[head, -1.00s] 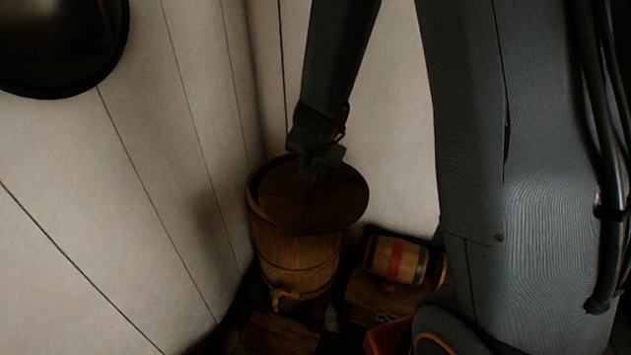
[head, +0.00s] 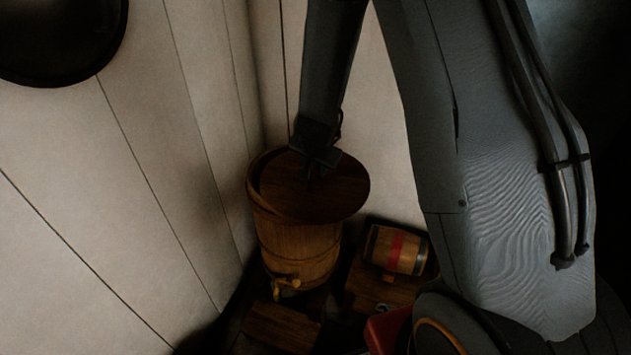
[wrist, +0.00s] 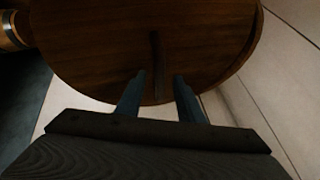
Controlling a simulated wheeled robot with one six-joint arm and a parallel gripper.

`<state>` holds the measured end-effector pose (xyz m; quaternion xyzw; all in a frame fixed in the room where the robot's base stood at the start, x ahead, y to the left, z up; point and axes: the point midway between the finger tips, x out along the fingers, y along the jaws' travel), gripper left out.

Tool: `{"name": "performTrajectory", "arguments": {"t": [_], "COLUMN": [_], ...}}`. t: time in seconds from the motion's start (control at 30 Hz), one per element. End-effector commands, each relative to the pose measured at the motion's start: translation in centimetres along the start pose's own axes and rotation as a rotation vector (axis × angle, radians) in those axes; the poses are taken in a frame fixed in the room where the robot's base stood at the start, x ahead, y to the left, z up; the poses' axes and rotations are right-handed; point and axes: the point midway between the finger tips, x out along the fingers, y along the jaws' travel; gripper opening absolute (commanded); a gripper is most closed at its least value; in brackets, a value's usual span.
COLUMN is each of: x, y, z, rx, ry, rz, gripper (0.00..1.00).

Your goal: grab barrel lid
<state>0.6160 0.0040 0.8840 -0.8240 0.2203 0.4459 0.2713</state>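The barrel lid (head: 335,196) is a round, dark wooden disc lying off-centre on top of the upright wooden barrel (head: 297,249), overhanging its right side. In the wrist view the lid (wrist: 100,45) fills the top, with a narrow raised handle (wrist: 156,55) standing on it. My gripper (head: 312,178) points down at the lid from above in the head view. In the wrist view my gripper (wrist: 159,76) has its two fingers apart, one on each side of the handle's line, with a gap between them. The fingertips' exact height over the lid is hard to tell.
A small keg with a red band (head: 397,249) lies on its side right of the barrel. A tap (head: 286,284) sticks out of the barrel's front. White plank walls (head: 190,130) close in behind and left. A red box (head: 388,328) stands low at the front.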

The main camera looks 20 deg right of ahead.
Motion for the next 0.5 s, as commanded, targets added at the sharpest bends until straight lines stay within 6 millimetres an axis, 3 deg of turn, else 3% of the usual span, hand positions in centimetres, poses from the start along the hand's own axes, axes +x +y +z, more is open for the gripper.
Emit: {"name": "performTrajectory", "arguments": {"t": [0.13, 0.33, 0.5], "x": [-0.03, -0.04, -0.05], "y": [0.01, 0.03, 0.05], "z": [-0.04, -0.06, -0.06], "rx": [0.001, 0.001, 0.002], "ry": [0.000, 0.000, 0.000], "rz": [0.000, 0.000, 0.000], "gripper": [0.31, 0.00, 0.00]}}
